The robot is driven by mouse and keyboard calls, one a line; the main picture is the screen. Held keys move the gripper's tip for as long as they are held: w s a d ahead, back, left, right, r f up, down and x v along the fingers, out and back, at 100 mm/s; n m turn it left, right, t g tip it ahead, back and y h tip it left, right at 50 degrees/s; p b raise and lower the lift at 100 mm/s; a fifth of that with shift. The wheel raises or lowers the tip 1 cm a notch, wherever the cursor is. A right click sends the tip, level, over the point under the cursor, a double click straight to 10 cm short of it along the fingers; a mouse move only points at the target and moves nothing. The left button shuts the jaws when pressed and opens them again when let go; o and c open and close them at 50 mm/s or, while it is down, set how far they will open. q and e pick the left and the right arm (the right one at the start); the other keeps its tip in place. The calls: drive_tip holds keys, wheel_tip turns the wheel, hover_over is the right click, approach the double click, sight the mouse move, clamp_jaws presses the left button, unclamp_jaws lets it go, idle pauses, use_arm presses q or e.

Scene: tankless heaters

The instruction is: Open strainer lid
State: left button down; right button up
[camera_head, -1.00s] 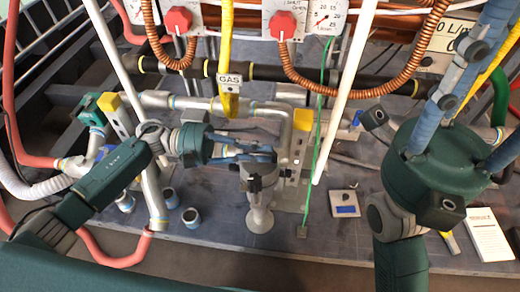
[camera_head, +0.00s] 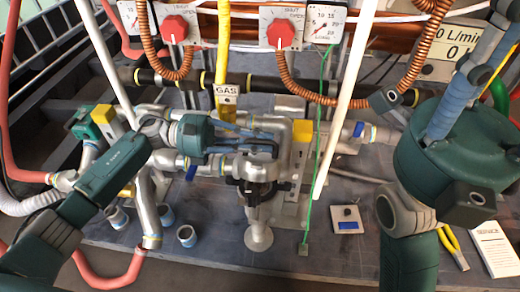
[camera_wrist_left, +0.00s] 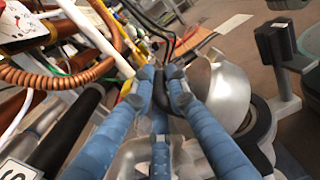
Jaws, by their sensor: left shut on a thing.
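The strainer (camera_head: 257,190) stands among the pipes in the middle of the head view, a dark and silver fitting above a round silver foot. My left gripper (camera_head: 274,143) comes in from the left, with its blue fingers reaching over the strainer's top. The left wrist view shows the blue fingers (camera_wrist_left: 163,82) closed on a dark part, which looks like a handle. A silver dome (camera_wrist_left: 222,85) is beside it. I cannot tell whether the lid has lifted. My right gripper (camera_head: 480,60) is at the far right, fingers pointing up; its fingertips are unclear.
Two red-knobbed valves (camera_head: 280,34) and copper hoses hang above. A white pole (camera_head: 346,100) and a green cable stand right of the strainer. Blue-rimmed cups (camera_head: 187,236) stand on the grey platform at left. A white booklet (camera_head: 494,248) lies at lower right.

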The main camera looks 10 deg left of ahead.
use_arm(q)
drive_tip(key=shift+w+r, duration=0.2)
drive_tip(key=shift+w, duration=0.25)
drive_tip(key=c, duration=1.8)
unclamp_jaws()
drive_tip(key=shift+f, duration=0.1)
drive_tip(key=shift+a+f, duration=0.1)
drive_tip(key=shift+a, duration=0.15)
drive_tip(key=a, duration=1.1)
drive_tip(key=shift+a, duration=0.25)
